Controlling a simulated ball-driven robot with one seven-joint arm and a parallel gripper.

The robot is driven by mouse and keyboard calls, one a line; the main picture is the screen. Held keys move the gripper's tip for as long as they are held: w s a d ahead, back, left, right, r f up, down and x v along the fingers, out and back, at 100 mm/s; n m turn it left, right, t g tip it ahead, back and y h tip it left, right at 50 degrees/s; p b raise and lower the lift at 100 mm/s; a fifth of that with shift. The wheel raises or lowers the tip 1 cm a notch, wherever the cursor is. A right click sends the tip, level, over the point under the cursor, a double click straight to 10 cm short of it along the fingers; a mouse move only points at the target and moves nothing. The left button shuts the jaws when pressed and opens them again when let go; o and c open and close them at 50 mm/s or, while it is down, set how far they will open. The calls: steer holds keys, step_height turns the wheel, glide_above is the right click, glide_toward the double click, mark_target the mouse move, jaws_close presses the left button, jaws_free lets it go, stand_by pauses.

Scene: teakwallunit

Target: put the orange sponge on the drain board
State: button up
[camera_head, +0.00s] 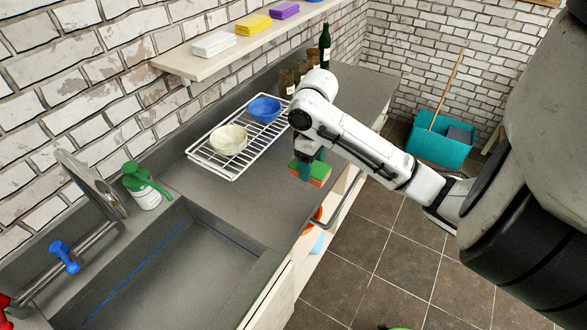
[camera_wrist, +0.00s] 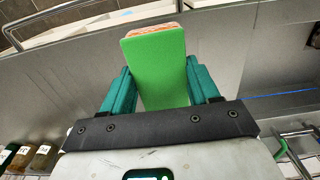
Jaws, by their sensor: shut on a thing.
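The orange sponge (camera_head: 322,177) has an orange layer and a green layer. My gripper (camera_head: 308,168), with teal fingers, is shut on it, and the sponge is near the front edge of the grey counter. In the wrist view the sponge (camera_wrist: 156,70) shows its green face between the fingers, with a strip of orange at its top end. A white wire drying rack (camera_head: 208,165) lies further back on the counter, left of my gripper. Bare grey drain board (camera_head: 225,195) lies between the rack and the sink. I cannot tell whether the sponge touches the counter.
A cream bowl (camera_head: 229,140) and a blue bowl (camera_head: 264,109) stand on the rack. The sink (camera_head: 180,275) and a green-topped spray bottle (camera_head: 146,188) are at the left. Jars and a dark bottle (camera_head: 325,46) stand behind my arm. A shelf (camera_head: 235,50) hangs above the counter.

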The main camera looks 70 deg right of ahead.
steer(key=w+d+f, duration=0.1)
steer(key=w+f+b, duration=0.1)
steer(key=w+d, duration=0.1)
steer(key=w, duration=0.1)
steer(key=shift+d+f+b, duration=0.3)
steer(key=shift+d+f, duration=0.05)
steer(key=shift+f, duration=0.05)
steer(key=w+f+b, duration=0.1)
steer(key=d+f+b, duration=0.1)
steer(key=w+f+b, duration=0.1)
steer(key=f, duration=0.1)
steer(key=shift+w+d, duration=0.3)
steer(key=shift+d, duration=0.1)
steer(key=shift+w+d+f, duration=0.2)
steer(key=shift+w+d, duration=0.1)
steer(key=shift+d, duration=0.05)
steer(key=shift+w+d+f, duration=0.1)
steer(key=shift+w+f, duration=0.1)
steer(key=shift+f, duration=0.15)
steer(key=shift+f+p, duration=0.4)
steer(key=shift+f, duration=1.1)
steer(key=shift+f, duration=0.2)
steer(key=o, duration=1.1)
